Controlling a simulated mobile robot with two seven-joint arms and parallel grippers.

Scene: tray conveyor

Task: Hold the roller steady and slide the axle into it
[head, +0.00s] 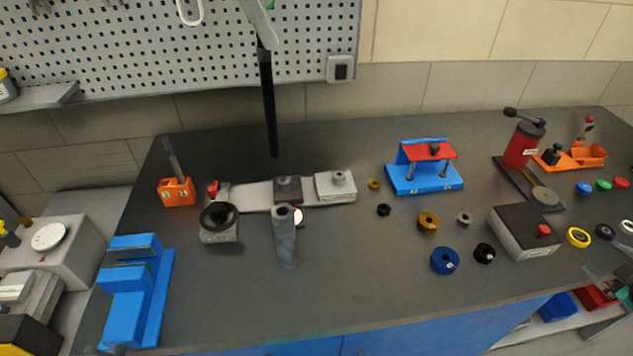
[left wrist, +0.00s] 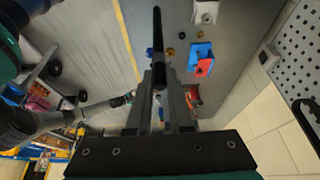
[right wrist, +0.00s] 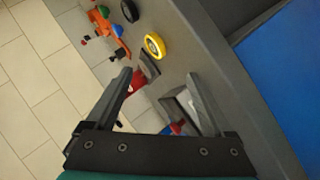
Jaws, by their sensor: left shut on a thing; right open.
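The axle (head: 267,105) is a long black rod, hanging nearly upright with its lower end above the bench. My left gripper (head: 264,40) is shut on its upper part; the left wrist view shows the axle (left wrist: 158,35) between the fingers (left wrist: 160,88). The roller (head: 286,240) is a grey cylinder standing upright on the bench, with a hole in its top end. The axle is apart from it, higher and slightly left. My right gripper (right wrist: 160,78) is open and empty near the bench's right front edge, far from the roller; the head view shows only part of it.
Behind the roller is a grey vise-like device (head: 255,195) with a black handwheel (head: 218,215). A blue clamp block (head: 128,285) stands left; a blue-and-red stand (head: 425,175) and several rings stand right. A grey box (head: 520,238) is further right. The bench front is clear around the roller.

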